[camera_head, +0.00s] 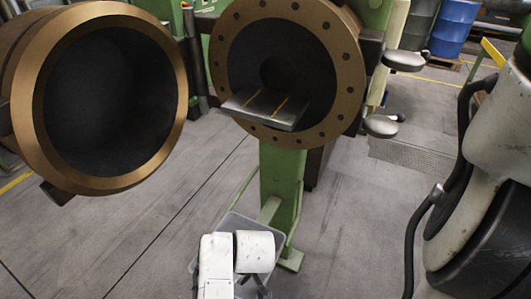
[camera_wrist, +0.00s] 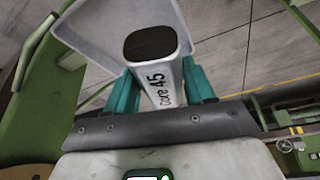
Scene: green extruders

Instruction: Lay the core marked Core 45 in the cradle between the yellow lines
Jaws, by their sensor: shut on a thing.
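The core marked Core 45 (camera_wrist: 160,62) is a pale cylinder with a dark end and black lettering along its side. In the wrist view my gripper (camera_wrist: 158,80) has its teal fingers on both sides of the core, shut on it. The core's dark end points away from the palm. The cradle (camera_head: 246,104) is a grey plate with two yellow lines, at the bore of the upright bronze flange in the head view. The space between the lines looks bare. My white arm parts are low in the head view, below the cradle; I cannot make out the core there.
A bronze ring opening (camera_head: 170,140) fills the left. Rounded grey parts (camera_head: 404,60) stick out right of the flange (camera_head: 345,80). Open floor lies left.

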